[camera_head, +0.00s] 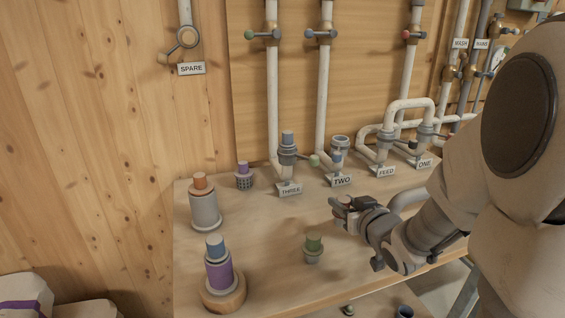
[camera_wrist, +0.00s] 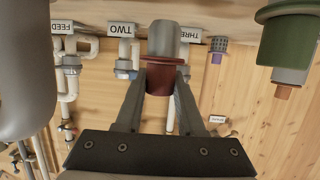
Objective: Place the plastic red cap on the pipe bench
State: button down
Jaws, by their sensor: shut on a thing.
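My gripper (camera_head: 345,207) is over the right half of the wooden pipe bench (camera_head: 265,220) in the head view. In the wrist view, which is upside down, the gripper (camera_wrist: 160,85) is shut on the red cap (camera_wrist: 166,78), with one finger on each side. The cap is dark red with a wider rim, and a grey cylinder (camera_wrist: 163,38) lines up with it. I cannot tell whether that cylinder is part of the cap. In the head view the cap is mostly hidden by the gripper. Whether it touches the bench is unclear.
A green-topped piece (camera_head: 313,243) stands just left of my gripper. A purple and blue stack (camera_head: 218,270), an orange-topped grey cylinder (camera_head: 203,205) and a small purple-topped piece (camera_head: 244,176) stand farther left. Labelled pipe stubs THREE (camera_head: 287,165) and TWO (camera_head: 339,160) stand behind. The bench's middle is clear.

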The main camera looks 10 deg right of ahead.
jog(key=b+x, duration=0.2)
jog(key=x, duration=1.1)
jog(key=shift+w, duration=0.45)
jog(key=shift+b, duration=0.3)
jog(key=shift+f, duration=0.2)
jog(key=c, duration=0.5)
grip_release()
